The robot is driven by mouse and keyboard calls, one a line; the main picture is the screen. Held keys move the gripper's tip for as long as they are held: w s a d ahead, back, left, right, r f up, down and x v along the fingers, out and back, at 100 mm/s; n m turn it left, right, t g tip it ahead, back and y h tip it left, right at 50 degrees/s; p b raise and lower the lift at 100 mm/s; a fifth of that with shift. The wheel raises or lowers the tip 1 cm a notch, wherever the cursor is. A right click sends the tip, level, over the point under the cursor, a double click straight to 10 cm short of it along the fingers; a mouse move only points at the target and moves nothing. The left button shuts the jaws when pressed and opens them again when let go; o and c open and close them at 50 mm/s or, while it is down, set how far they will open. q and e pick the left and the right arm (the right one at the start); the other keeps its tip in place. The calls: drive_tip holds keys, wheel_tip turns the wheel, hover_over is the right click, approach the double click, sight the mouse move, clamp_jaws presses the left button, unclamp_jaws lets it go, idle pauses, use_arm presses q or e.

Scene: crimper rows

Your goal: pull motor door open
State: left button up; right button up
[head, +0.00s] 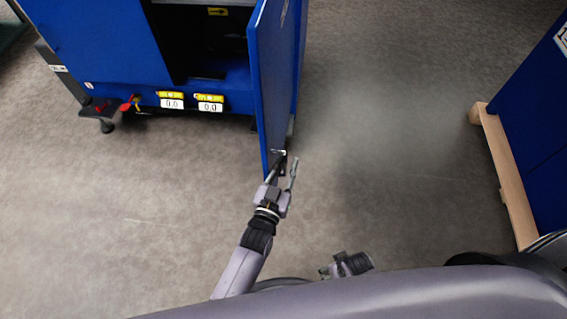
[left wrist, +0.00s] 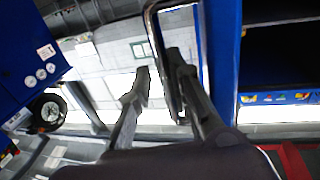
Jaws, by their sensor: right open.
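The blue motor door (head: 270,75) stands swung out from the blue machine, seen nearly edge-on in the head view. Its metal handle (head: 278,152) is near the door's lower end. My left gripper (head: 286,166) is at this handle with its fingers apart. In the left wrist view, a bar of the looped handle (left wrist: 160,50) runs between the two fingers of my left gripper (left wrist: 160,72). A gap shows between the bar and the left finger; the right finger overlaps the loop. My right gripper (head: 345,265) is low in the head view, open, away from the door, partly hidden by my body.
The machine (head: 110,45) has a dark open compartment (head: 208,45) and yellow-white displays (head: 171,101) below it. A blue cabinet (head: 530,110) on a wooden pallet (head: 508,180) stands at the right. Grey floor (head: 395,120) between them is clear.

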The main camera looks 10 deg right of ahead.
use_arm(q)
drive_tip(key=shift+o, duration=0.2)
drive_tip(key=shift+w+d+r, duration=0.2)
drive_tip(key=shift+w+r, duration=0.05)
drive_tip(key=shift+w, duration=0.1)
drive_tip(key=shift+a+f, duration=0.1)
drive_tip(key=shift+a, duration=0.05)
drive_tip(key=shift+s+a+f, duration=0.1)
drive_tip(key=shift+s, duration=0.05)
drive_tip(key=v, duration=1.1)
drive_tip(key=shift+s+a, duration=0.15)
drive_tip(key=shift+s, duration=0.2)
